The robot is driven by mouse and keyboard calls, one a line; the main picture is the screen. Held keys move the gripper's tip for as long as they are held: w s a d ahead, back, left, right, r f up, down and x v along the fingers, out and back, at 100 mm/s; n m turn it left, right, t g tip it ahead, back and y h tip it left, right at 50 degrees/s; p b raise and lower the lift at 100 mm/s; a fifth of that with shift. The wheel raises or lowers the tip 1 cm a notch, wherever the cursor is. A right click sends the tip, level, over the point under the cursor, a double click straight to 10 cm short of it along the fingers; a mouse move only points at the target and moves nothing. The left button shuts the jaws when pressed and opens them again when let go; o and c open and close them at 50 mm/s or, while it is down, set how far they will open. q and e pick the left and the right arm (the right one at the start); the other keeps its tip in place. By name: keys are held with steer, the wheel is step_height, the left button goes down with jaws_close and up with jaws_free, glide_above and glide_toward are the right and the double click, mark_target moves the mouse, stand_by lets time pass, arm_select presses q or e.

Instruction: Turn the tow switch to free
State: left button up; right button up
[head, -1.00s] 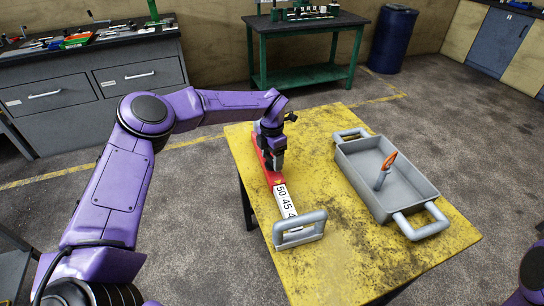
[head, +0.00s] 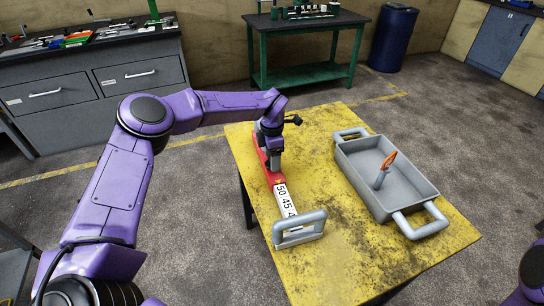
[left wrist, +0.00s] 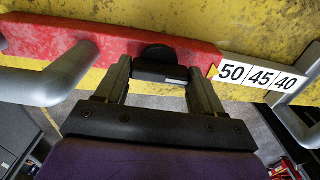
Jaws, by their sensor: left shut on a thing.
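A red bar (head: 263,152) with a white strip of numbers (head: 287,199) lies along the left part of the yellow table. The strip reads 50, 45, 40 in the left wrist view (left wrist: 260,77). A dark round-topped knob (left wrist: 157,54) stands on the red bar; I take it for the tow switch. My left gripper (head: 273,163) points down over the bar, its fingers (left wrist: 160,72) shut on this knob from both sides. A small yellow mark (left wrist: 213,70) sits beside the 50. The knob's setting cannot be read. My right gripper is out of view.
A grey handle (head: 298,233) stands at the near end of the strip. A grey tray (head: 356,178) with two handles, holding an orange-tipped grey tool (head: 386,170), stands on the right of the yellow table (head: 340,263). The table's middle is clear.

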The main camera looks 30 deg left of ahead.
arm_select(q)
steer(key=o, duration=1)
steer(key=shift+o, duration=0.2)
step_height(320, 180, up, 11)
steer(key=b, duration=0.2)
steer(key=shift+f, duration=0.2)
